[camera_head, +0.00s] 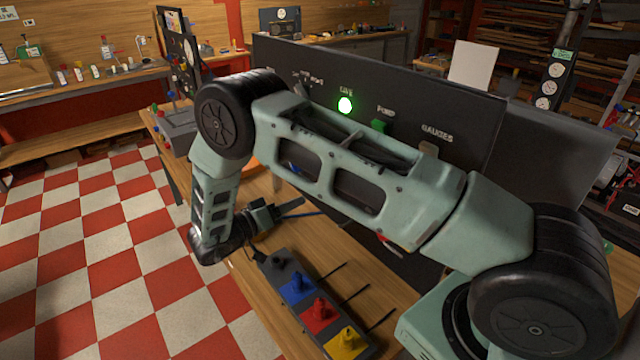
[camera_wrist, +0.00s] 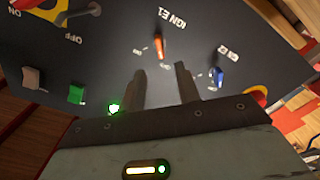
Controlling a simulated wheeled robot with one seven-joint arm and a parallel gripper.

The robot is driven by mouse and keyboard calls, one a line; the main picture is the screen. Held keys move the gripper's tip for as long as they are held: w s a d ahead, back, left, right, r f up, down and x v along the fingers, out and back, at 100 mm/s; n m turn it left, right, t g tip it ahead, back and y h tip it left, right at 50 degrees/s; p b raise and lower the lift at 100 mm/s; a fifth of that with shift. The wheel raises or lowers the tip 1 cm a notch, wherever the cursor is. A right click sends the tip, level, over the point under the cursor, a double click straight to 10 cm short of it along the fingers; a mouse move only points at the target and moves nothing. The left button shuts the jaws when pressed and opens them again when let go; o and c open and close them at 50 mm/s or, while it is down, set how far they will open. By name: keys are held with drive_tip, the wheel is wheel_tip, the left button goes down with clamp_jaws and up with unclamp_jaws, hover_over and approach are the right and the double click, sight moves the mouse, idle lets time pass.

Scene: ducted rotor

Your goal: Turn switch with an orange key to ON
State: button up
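In the wrist view, which shows the panel upside down, the orange key (camera_wrist: 160,47) stands in a switch under the label IGN E1. Small position marks sit on both sides of it, too small to read surely. My gripper (camera_wrist: 162,78) is open, its two dark fingers apart with nothing between them. The orange key shows beyond the fingertips, roughly in line with the gap, and looks apart from them. A blue key (camera_wrist: 218,76) in the IGN E2 switch is to the right. In the head view my arm hides the keys.
The dark panel (camera_head: 460,112) carries a lit green lamp (camera_head: 345,104), a green switch (camera_head: 380,126) and a pale switch (camera_head: 428,149). A lever box with blue, red and yellow levers (camera_head: 320,312) sits on the wooden bench. Checkered floor (camera_head: 90,250) at left is clear.

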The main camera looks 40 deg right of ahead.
drive_tip(key=d+p, duration=0.3)
drive_tip(key=d, duration=0.6)
drive_tip(key=shift+w, duration=0.15)
clamp_jaws()
